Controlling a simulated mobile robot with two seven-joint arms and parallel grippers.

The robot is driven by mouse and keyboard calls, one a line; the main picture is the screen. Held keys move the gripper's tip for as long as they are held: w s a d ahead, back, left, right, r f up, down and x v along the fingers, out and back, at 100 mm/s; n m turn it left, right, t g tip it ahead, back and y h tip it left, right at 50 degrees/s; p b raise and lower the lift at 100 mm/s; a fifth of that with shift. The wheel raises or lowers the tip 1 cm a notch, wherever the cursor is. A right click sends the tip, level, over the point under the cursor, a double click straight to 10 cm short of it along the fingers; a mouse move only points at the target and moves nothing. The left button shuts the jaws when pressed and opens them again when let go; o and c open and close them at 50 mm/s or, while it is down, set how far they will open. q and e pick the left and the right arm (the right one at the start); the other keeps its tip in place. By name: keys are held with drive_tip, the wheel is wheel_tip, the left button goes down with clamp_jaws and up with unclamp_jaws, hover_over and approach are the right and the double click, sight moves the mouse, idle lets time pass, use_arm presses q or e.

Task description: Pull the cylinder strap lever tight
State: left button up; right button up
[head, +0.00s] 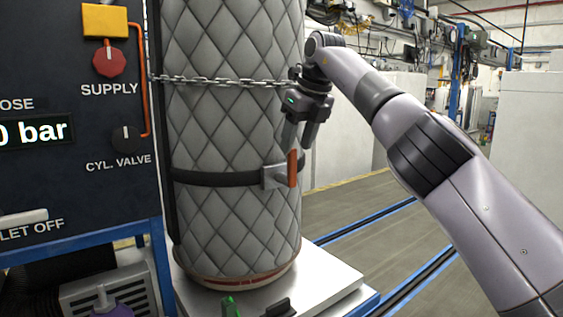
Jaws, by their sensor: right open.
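A tall cylinder in a grey quilted cover (235,130) stands upright in the middle of the head view. A black strap (215,179) runs around its lower part. A metal buckle (272,177) with an upright orange-red lever (292,168) sits at the strap's right end. My right gripper (298,142) points down just above the lever, with its fingers apart and nothing seen between them. One finger hangs close to the lever's top; I cannot tell whether they touch. My left gripper is not in view.
A chain (215,80) crosses the cylinder higher up. A dark control panel (70,120) with a red knob (109,62) and a black valve knob (127,139) stands at the left. The cylinder stands on a pale platform (325,285). Floor to the right is open.

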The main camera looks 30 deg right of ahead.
sight(290, 165)
drive_tip(key=shift+x, duration=3.5)
drive_tip(key=shift+s, duration=0.1)
clamp_jaws()
